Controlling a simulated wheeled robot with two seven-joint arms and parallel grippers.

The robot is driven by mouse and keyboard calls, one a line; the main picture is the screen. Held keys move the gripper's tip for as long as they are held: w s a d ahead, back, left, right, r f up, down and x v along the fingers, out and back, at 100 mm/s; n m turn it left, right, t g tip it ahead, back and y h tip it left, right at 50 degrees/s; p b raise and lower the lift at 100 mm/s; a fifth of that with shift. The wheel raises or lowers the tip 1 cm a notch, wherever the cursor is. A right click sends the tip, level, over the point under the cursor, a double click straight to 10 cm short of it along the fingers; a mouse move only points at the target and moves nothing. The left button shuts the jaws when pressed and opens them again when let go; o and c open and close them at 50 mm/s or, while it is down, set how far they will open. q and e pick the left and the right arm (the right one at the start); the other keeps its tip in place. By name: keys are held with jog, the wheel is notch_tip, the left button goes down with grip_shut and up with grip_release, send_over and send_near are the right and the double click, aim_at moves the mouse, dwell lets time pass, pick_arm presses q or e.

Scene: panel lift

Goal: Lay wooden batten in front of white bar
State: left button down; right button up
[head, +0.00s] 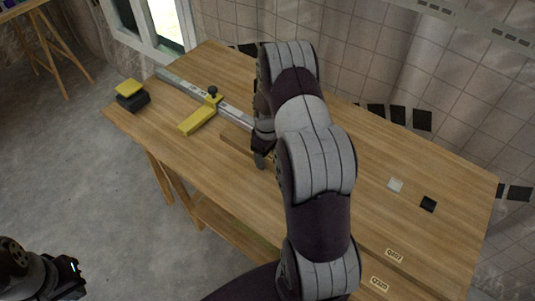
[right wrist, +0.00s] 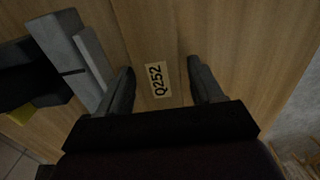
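The white bar (head: 172,80) lies along the left part of the workbench, with a yellow clamp piece (head: 196,118) across it. It also shows at the left of the right wrist view (right wrist: 82,60). The wooden batten (head: 236,140) lies on the bench just in front of the bar, mostly hidden in the head view by my right arm. In the right wrist view the batten (right wrist: 158,35) bears a label Q252. My right gripper (right wrist: 161,70) is open, its fingers on either side of the batten. My left gripper (head: 72,280) is off the bench at lower left; its fingers are unclear.
The workbench (head: 160,140) has a black block with a yellow top (head: 131,94) at its left end. Light and black squares (head: 428,204) and labels Q507 and Q720 lie at right. A tiled wall stands behind. A wooden easel-like stand (head: 50,50) is at upper left.

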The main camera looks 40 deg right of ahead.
aim_at(267, 157)
jog(key=shift+o, duration=0.3)
jog(key=shift+r, duration=0.15)
notch_tip(267, 157, up, 12)
jog(key=s+a+r+m, duration=0.1)
jog(key=s+a, duration=0.5)
jog(key=a, duration=0.3)
jog(key=s+a+r+m+t, duration=0.1)
jog(key=s+a+r+m, duration=0.1)
jog(key=s+a, duration=0.5)
jog(key=shift+s+a+b, duration=0.2)
jog(key=shift+a+b, duration=0.2)
jog(key=shift+a, duration=0.75)
